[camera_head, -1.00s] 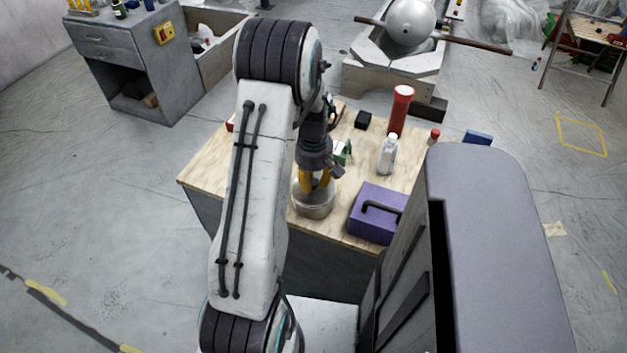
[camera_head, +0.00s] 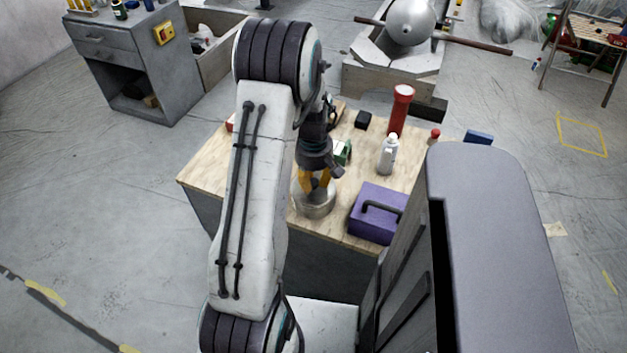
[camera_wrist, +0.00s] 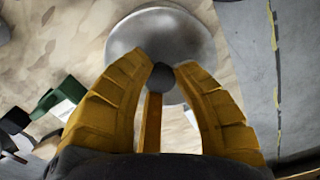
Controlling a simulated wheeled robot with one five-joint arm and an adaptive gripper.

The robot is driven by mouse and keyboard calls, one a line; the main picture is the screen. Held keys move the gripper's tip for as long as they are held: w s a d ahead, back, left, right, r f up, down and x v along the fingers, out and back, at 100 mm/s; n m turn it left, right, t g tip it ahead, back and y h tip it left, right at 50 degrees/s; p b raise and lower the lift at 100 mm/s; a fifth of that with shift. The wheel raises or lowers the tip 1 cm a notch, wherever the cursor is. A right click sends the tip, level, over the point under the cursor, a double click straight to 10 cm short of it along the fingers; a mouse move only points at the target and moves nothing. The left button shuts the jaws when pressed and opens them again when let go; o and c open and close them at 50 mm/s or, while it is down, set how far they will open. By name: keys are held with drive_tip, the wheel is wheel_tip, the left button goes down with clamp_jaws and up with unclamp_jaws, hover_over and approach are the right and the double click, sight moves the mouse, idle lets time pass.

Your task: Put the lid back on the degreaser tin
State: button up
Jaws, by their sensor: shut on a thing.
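The degreaser tin (camera_head: 315,209) is a silvery round tin near the front edge of the wooden-topped bench. My gripper (camera_head: 318,187) points down over it with its yellow fingers. In the wrist view my gripper (camera_wrist: 161,72) is shut on the dark round knob of the lid. The lid (camera_wrist: 185,35) is a shiny grey metal disc under the fingertips. It fills the top middle of the wrist view and hides the tin below it. I cannot tell whether the lid is seated on the rim or just above it.
On the bench top (camera_head: 215,165), a purple toolbox (camera_head: 378,222) stands right of the tin. A white bottle (camera_head: 388,156), a red cylinder (camera_head: 399,110), a black block (camera_head: 363,120) and a green item (camera_head: 343,152) stand behind.

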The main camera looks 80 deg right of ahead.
drive_tip(key=o, duration=1.6)
drive_tip(key=shift+r, duration=0.15)
drive_tip(key=shift+r+p, duration=2.45)
drive_tip(key=shift+r, duration=0.9)
clamp_jaws()
drive_tip(key=shift+f+b, duration=2.75)
drive_tip(key=shift+f, duration=0.55)
